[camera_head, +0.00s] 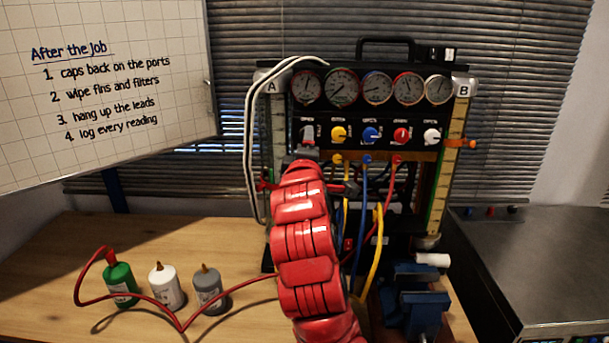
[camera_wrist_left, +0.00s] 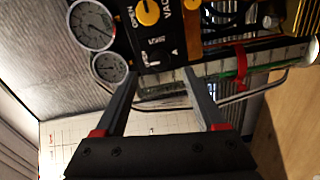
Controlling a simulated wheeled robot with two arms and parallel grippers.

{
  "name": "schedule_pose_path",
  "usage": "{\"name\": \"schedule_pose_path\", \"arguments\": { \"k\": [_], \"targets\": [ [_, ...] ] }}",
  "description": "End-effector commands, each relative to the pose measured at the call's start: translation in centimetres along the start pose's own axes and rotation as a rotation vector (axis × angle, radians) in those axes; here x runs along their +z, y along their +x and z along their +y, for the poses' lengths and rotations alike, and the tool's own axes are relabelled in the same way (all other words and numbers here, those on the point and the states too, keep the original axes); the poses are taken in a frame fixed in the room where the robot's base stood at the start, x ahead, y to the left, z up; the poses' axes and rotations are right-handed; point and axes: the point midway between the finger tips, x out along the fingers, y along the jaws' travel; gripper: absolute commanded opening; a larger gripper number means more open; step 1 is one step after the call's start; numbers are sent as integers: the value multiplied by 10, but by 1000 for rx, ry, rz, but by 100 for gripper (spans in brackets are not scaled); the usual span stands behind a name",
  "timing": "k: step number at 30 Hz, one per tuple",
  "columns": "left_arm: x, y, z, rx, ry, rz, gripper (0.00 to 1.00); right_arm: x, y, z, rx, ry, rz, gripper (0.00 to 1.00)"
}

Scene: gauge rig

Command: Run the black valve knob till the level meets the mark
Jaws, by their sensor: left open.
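The gauge rig has a row of knobs under its dials. The black valve knob (camera_wrist_left: 155,54) sits below the yellow knob (camera_wrist_left: 148,12) in the left wrist view. In the head view the dark knob (camera_head: 307,133) is at the row's left end. My left gripper (camera_wrist_left: 161,76) is open and empty, its fingertips just short of the black knob, one to each side; contact is not clear. In the head view my red arm hides most of the gripper (camera_head: 304,156). A sight tube (camera_wrist_left: 270,58) with green in it and a red clip (camera_wrist_left: 240,64) shows beside the knob.
Column B (camera_head: 453,155) carries an orange clip (camera_head: 461,143). Hoses hang below the knobs. A blue vise (camera_head: 415,298) stands right of my arm. Green (camera_head: 119,282), white (camera_head: 166,287) and grey (camera_head: 209,290) bottles stand left, with a red hose around them.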

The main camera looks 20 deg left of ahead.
Motion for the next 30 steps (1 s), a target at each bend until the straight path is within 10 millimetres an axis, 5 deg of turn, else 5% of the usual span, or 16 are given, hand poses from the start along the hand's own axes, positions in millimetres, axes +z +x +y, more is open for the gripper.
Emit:
{"name": "schedule_pose_path", "arguments": {
  "k": [10,18,30],
  "targets": [
    [2,-91,-2,5,-2,-4,72,3,-19,-1,0,0,0,0],
    [1,-112,-4,4,0,0,72,10,-57,-3,0,0,0,0],
    [0,-117,-1,-1,1,0,72,10,-61,-3,0,0,0,0]
  ]
}}
